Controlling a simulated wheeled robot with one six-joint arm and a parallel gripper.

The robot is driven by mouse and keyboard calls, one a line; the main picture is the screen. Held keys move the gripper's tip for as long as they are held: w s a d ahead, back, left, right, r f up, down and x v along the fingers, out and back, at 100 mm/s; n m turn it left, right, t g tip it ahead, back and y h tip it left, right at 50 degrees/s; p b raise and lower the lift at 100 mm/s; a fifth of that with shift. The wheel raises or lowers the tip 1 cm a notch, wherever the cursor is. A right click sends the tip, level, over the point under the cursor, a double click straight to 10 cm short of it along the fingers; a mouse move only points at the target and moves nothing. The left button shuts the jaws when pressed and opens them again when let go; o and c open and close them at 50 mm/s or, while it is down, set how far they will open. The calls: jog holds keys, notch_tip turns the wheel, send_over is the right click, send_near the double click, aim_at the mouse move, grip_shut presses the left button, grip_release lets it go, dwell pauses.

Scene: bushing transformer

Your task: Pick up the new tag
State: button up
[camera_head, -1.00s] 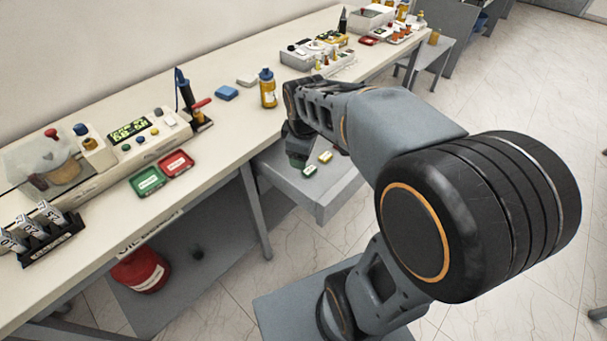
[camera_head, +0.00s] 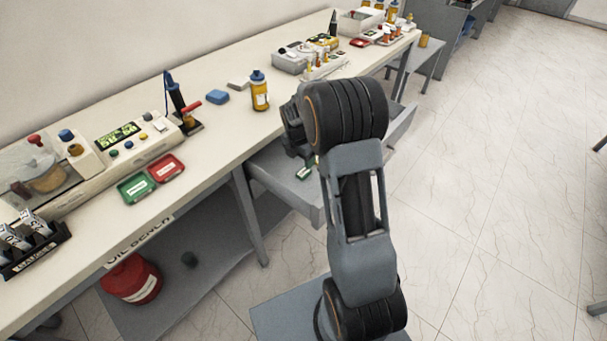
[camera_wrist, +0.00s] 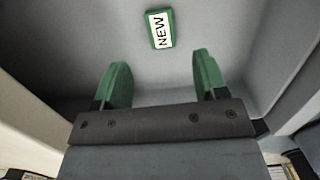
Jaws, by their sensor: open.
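The new tag (camera_wrist: 160,29) is a small green block with a white label reading NEW. It lies flat on the grey floor of the open drawer (camera_head: 268,170). In the wrist view it is ahead of my gripper (camera_wrist: 160,82), roughly centred between the two green fingertips and beyond them. The gripper is open and empty, with the fingers apart and not touching the tag. In the head view a green tag (camera_head: 304,173) shows in the drawer beside my arm. My arm hides my fingertips and part of the drawer there.
Drawer walls rise on both sides in the wrist view. The bench (camera_head: 215,140) stands above the drawer. A red container (camera_head: 133,278) is below.

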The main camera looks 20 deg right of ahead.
aim_at(303, 172)
jog(key=shift+w+d+f, duration=0.1)
jog(key=shift+d+f, duration=0.1)
jog(key=shift+f, duration=1.6)
jog(key=shift+d+f, duration=0.2)
jog(key=shift+f, duration=1.6)
jog(key=c, duration=1)
jog(key=shift+r, duration=0.1)
